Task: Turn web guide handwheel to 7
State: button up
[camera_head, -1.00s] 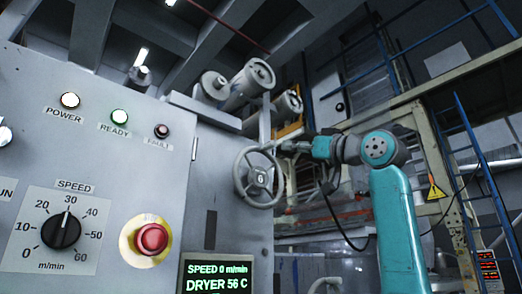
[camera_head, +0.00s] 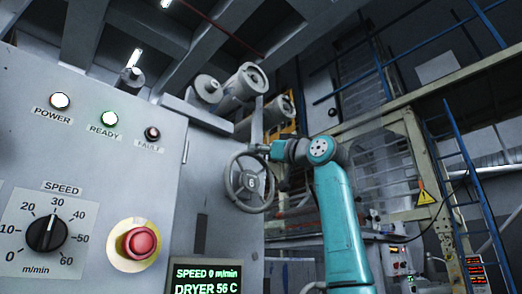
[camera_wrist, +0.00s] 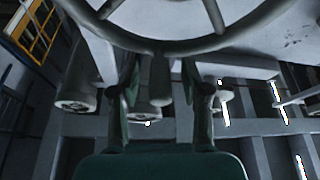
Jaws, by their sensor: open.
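The web guide handwheel (camera_head: 250,182) is a grey spoked wheel on the side of the grey machine cabinet, with a 6 on its hub. In the wrist view its rim (camera_wrist: 205,44) curves across the top. A short grey handle (camera_wrist: 160,82) stands out from the rim. My gripper (camera_wrist: 160,88) is open, with one finger on each side of this handle; I cannot tell if either finger touches it. In the head view my gripper (camera_head: 262,149) is small and partly hidden at the top of the wheel.
A control panel (camera_head: 85,180) with lamps, a speed knob (camera_head: 47,234) and a red stop button (camera_head: 139,243) fills the left. A display (camera_head: 208,278) reads speed 0 and dryer 56 C. Rollers (camera_head: 247,85) sit above the wheel. Blue ladders and beams stand at the right.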

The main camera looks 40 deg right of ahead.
grip_shut()
jog(key=shift+d, duration=0.1)
jog(key=d+f+m+g+h, duration=0.1)
jog(key=d+f+m+h, duration=0.1)
jog(key=m, duration=0.6)
jog(key=d+f+m+g+h, duration=0.1)
jog(key=d+f+m+h, duration=0.1)
jog(key=d+m+h, duration=0.3)
jog(key=shift+w+d+f+m+h, duration=0.15)
jog(key=shift+m+h, duration=0.45)
jog(key=shift+m, duration=1.4)
